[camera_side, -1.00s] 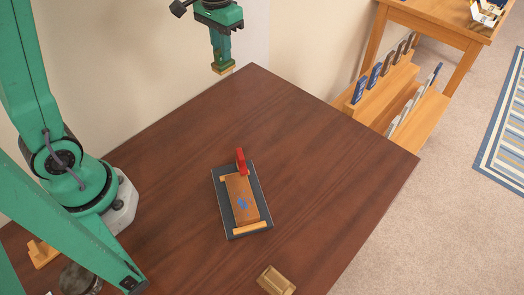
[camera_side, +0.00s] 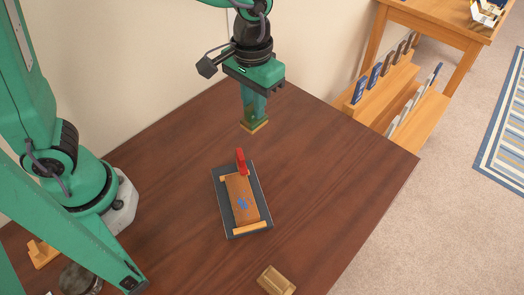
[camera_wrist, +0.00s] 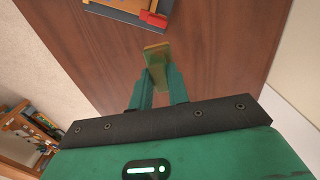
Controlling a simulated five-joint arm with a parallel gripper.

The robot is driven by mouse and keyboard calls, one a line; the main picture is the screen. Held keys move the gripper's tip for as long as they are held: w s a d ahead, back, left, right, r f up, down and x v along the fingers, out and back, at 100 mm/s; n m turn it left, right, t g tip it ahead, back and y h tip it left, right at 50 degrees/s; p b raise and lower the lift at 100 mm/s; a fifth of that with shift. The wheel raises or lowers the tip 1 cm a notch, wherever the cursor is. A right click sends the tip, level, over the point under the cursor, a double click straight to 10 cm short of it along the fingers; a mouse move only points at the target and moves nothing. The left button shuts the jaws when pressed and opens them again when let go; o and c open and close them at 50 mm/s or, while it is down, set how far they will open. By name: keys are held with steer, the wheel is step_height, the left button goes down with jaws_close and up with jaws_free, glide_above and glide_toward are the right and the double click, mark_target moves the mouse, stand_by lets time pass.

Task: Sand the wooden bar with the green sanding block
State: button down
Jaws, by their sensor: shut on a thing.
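The wooden bar (camera_side: 241,192), brown with blue marks on top, lies on a dark grey board (camera_side: 261,192) on the table. A red clamp (camera_side: 241,162) stands at its far end. My gripper (camera_side: 255,115) is beyond the bar's far end, above the table, pointing down. It is shut on the sanding block (camera_side: 254,126), whose tan lower edge shows below the fingers. The block also shows between the fingertips in the wrist view (camera_wrist: 157,50); its green part is hard to tell from my green fingers. The block is apart from the bar.
A light wood strip (camera_side: 250,229) lies across the board's near end. A small tan tray (camera_side: 276,281) stands near the table's front. A wooden holder (camera_side: 43,254) and a dark round thing (camera_side: 78,280) are at left. The table right of the board is clear.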

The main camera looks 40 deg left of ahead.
steer(key=s+d+f, duration=0.2)
steer(key=s+d, duration=0.8)
steer(key=s, duration=0.3)
steer(key=shift+d, duration=0.25)
steer(key=shift+f, duration=0.1)
